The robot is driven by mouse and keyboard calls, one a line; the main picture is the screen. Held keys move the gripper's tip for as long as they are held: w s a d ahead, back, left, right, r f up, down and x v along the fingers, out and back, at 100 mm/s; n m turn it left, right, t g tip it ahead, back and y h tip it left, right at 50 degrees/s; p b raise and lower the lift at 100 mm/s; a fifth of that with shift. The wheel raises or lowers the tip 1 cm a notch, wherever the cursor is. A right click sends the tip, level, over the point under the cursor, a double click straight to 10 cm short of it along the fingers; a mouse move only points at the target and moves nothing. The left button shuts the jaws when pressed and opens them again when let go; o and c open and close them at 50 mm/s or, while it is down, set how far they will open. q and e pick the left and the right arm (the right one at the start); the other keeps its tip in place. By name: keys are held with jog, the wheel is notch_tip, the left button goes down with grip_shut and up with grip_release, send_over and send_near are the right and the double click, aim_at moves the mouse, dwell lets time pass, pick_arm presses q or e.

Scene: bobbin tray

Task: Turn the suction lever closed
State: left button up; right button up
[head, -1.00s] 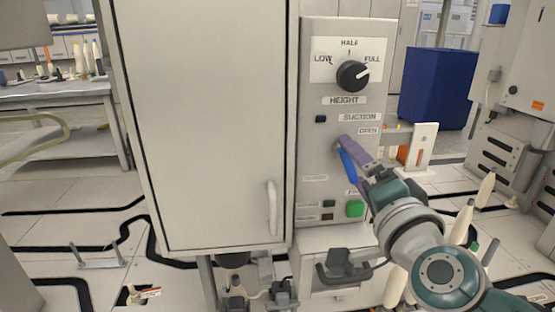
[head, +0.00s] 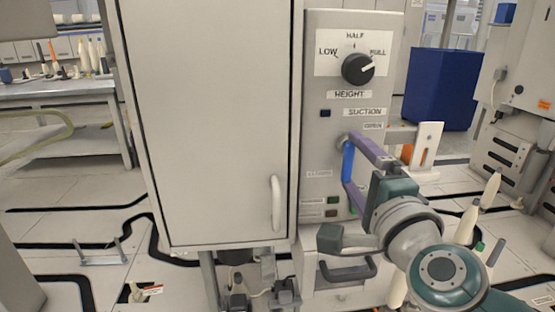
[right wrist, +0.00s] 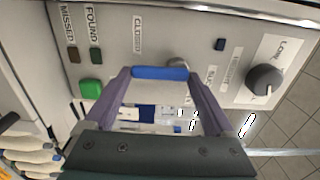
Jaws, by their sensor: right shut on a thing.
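The suction lever (head: 348,162) is a blue bar on the grey control panel (head: 321,62). In the head view it hangs about straight down from its pivot, below the SUCTION label (head: 367,112). The OPEN label (head: 374,126) is at its upper right and the CLOSED label (head: 319,174) is to its left. My right gripper (head: 350,165) has its purple fingers at the two ends of the lever and is shut on it. In the right wrist view the blue lever (right wrist: 160,72) spans between the fingertips. My left gripper is out of view.
A black HEIGHT knob (head: 357,68) sits above the lever, turned towards FULL. A green button (right wrist: 91,88) shows in the right wrist view. A cabinet door (head: 205,120) stands left of the panel. A blue bin (head: 440,88) stands behind at the right.

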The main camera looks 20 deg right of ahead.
jog(key=shift+f, duration=0.2)
jog(key=o, duration=1.1)
jog(key=shift+c, duration=0.2)
jog(key=shift+r, duration=0.1)
jog(key=p+v, duration=0.1)
jog(key=v, duration=0.9)
